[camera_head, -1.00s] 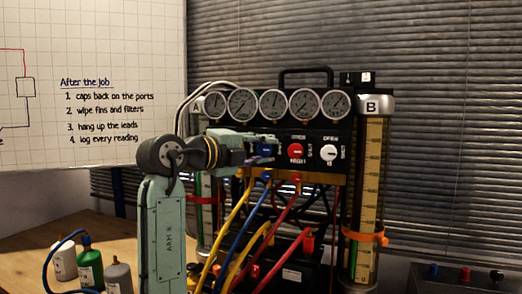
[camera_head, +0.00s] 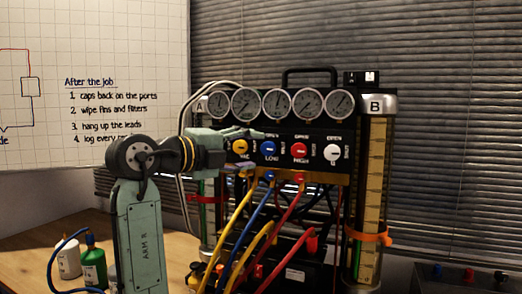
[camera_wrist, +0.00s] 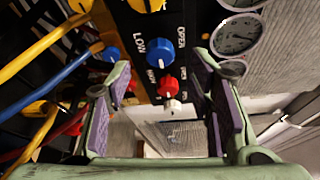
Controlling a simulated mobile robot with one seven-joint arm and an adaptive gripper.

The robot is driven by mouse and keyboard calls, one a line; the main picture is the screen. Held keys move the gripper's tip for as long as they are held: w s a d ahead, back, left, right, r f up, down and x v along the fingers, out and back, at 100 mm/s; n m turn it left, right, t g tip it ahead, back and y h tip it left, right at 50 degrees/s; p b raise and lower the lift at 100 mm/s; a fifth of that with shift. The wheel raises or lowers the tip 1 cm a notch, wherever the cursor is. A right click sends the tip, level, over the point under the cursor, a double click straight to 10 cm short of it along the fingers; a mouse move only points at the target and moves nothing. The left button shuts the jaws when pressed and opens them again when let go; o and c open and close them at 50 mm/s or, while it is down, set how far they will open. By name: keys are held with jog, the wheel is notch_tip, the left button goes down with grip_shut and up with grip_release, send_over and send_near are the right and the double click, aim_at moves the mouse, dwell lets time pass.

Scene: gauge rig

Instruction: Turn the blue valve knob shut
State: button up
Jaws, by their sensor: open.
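The blue valve knob (camera_head: 269,148), marked LOW, is on the black gauge panel, between a yellow knob (camera_head: 240,147) and a red knob (camera_head: 299,150). The red knob and a white knob lie further along the panel.
A row of gauges (camera_head: 277,104) sits just above the knobs. Yellow, blue and red hoses (camera_head: 262,211) hang from ports just below. Glass cylinder B (camera_head: 373,180) stands at the right. Bottles (camera_head: 93,262) stand on the wooden table at the left.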

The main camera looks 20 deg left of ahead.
jog(key=v, duration=0.6)
jog(key=shift+s, duration=0.25)
jog(key=shift+a, duration=0.1)
